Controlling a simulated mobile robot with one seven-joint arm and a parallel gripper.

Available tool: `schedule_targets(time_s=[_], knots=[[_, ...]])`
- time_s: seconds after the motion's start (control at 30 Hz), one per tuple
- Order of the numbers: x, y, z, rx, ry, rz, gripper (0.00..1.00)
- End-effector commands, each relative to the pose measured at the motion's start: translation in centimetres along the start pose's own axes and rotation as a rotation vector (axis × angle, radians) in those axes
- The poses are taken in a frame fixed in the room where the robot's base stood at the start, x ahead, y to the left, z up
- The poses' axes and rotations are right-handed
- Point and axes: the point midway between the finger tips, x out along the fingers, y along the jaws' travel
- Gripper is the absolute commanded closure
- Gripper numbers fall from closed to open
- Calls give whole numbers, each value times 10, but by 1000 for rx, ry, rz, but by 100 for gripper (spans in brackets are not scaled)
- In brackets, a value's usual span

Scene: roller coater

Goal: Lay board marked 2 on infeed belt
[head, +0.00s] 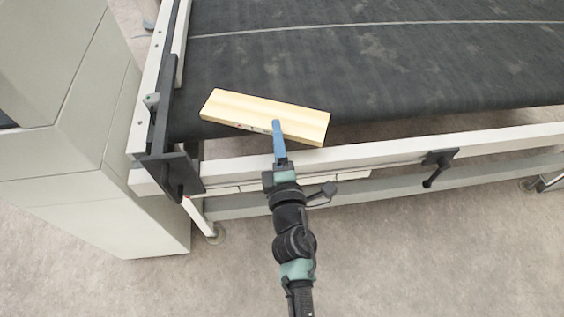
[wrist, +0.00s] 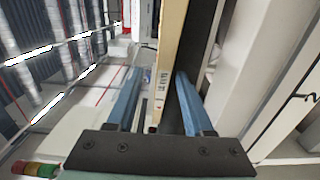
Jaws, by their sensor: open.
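A pale wooden board (head: 255,112) lies at a slant over the near left edge of the dark infeed belt (head: 350,75). Its right end reaches past the belt's front edge. I cannot tell for sure whether it rests fully on the belt. My gripper (head: 277,128) is at the middle of its near long side. In the wrist view the board (wrist: 170,45) runs between the two blue fingers of my open gripper (wrist: 158,75), with the dark belt close beside it. Small marks show on its edge, but I cannot read a number.
A pale front rail (head: 390,150) with a black clamp handle (head: 436,166) runs along the belt. A dark bracket (head: 175,170) stands at the left corner, next to a large grey cabinet (head: 75,150). Several pale pieces (head: 230,188) show below the rail. The belt beyond the board is clear.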

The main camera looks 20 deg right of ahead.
Motion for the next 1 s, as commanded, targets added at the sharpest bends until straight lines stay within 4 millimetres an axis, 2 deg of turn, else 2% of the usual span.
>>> schedule_targets(time_s=[0.3, 0.5, 0.7, 1.0], knots=[[-59, -4, 0, 0, 0, -4, 48], [-91, -3, 0, 0, 0, -3, 48], [-108, -2, 0, -1, 0, -1, 48], [-112, -1, 0, 0, 0, -1, 48]])
